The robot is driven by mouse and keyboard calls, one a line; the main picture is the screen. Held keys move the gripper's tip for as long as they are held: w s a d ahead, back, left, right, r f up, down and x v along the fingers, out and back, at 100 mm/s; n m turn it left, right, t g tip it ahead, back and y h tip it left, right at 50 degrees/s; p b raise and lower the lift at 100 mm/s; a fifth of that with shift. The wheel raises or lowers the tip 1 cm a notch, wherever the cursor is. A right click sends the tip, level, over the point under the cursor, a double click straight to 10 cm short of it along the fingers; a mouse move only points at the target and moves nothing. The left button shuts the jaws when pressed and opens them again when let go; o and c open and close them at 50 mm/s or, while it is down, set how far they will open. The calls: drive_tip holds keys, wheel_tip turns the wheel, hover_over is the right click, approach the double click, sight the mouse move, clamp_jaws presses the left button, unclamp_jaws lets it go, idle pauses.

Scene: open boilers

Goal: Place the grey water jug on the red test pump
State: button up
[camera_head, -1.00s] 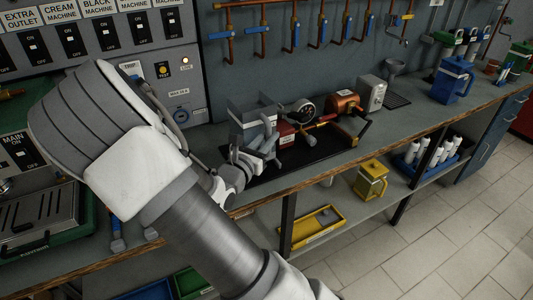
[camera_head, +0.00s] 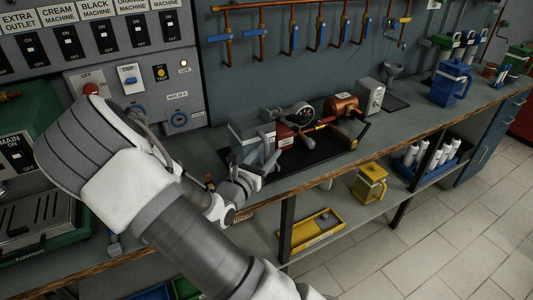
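The grey water jug (camera_head: 250,133) looks like the grey box-shaped vessel at the left end of the black tray, just beyond my gripper. It stands beside the red test pump (camera_head: 284,133), which has a round gauge and a copper cylinder. I cannot tell whether the jug rests on part of the pump or only beside it. My gripper (camera_head: 262,167) is at the near side of the jug, close to or touching it. The fingers blend with the grey parts there, so their opening and any grip on the jug are unclear.
The black tray (camera_head: 318,150) lies on the workbench (camera_head: 410,122). A grey box with dials (camera_head: 370,96) and a blue jug (camera_head: 451,84) stand farther right. A yellow jug (camera_head: 370,183) and yellow tray (camera_head: 318,230) are on the lower shelf. Switch panels rise at left.

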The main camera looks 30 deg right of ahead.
drive_tip(key=v, duration=1.2)
drive_tip(key=s+d+r+m+g+y, duration=0.2)
drive_tip(key=s+d+m+g, duration=0.1)
drive_tip(key=s+m+g, duration=0.3)
drive_tip(key=s+d+r+m+g+y, duration=0.1)
drive_tip(key=s+d+m+g+y, duration=0.15)
drive_tip(key=s+m+g, duration=0.4)
drive_tip(key=s+a+r+m+t+y, duration=0.5)
drive_tip(key=a+r+m+t+y, duration=0.2)
drive_tip(key=a+r+m+y, duration=0.3)
drive_tip(key=shift+s+r+m, duration=0.2)
drive_tip(key=shift+r+m, duration=0.65)
drive_tip(key=shift+m, duration=0.4)
drive_tip(key=shift+t, duration=0.25)
